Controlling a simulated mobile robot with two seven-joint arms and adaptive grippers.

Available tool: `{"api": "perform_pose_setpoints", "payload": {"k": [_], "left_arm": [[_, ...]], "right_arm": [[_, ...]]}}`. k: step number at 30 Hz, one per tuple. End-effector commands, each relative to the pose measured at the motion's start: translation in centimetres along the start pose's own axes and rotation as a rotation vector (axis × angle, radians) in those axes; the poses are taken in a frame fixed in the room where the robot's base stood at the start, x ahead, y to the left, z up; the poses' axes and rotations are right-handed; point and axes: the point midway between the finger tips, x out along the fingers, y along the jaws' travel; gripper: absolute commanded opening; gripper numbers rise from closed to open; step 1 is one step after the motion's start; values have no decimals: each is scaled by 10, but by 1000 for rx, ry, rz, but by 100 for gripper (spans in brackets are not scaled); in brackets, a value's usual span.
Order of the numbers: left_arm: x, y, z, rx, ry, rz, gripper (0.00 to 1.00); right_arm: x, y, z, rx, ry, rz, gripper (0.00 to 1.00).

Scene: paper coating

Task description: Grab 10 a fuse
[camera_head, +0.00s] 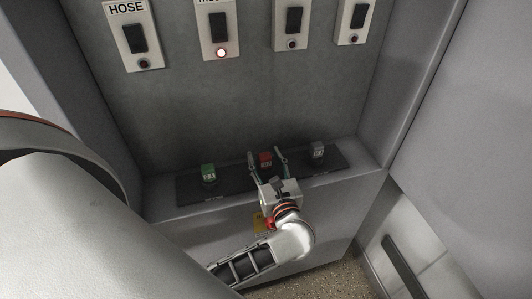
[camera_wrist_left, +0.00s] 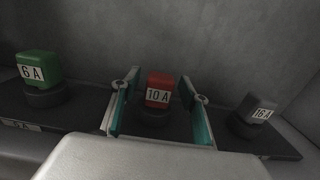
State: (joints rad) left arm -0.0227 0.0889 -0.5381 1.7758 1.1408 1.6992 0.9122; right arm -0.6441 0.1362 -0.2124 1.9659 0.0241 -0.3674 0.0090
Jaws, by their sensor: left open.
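The red fuse (camera_head: 265,159) stands upright in the middle of a dark strip on the ledge. In the left wrist view the red fuse (camera_wrist_left: 158,90) carries a white label reading 10 A. My left gripper (camera_head: 267,156) is open, with its fingers on either side of the red fuse. In the left wrist view the left gripper (camera_wrist_left: 158,105) shows both fingers apart from the fuse, with gaps on both sides. My right gripper is not in view.
A green 6 A fuse (camera_head: 208,172) stands to the left and a grey 16 A fuse (camera_head: 318,149) to the right, on the same dark strip (camera_head: 240,175). Cabinet walls flank both sides.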

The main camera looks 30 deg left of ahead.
Motion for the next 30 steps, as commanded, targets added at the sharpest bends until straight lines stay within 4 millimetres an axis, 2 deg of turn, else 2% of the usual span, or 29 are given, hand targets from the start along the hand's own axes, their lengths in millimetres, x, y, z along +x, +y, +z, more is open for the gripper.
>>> {"api": "perform_pose_setpoints", "payload": {"k": [6, 11, 23, 30], "left_arm": [[0, 0, -1, 0, 1, -1, 44], [0, 0, -1, 0, 1, 0, 3], [0, 0, 2, 0, 1, 0, 3], [0, 0, 25, -5, 2, 0, 3]], "right_arm": [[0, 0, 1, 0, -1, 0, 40], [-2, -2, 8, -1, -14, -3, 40], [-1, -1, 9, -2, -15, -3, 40], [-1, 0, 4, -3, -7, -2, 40]]}}
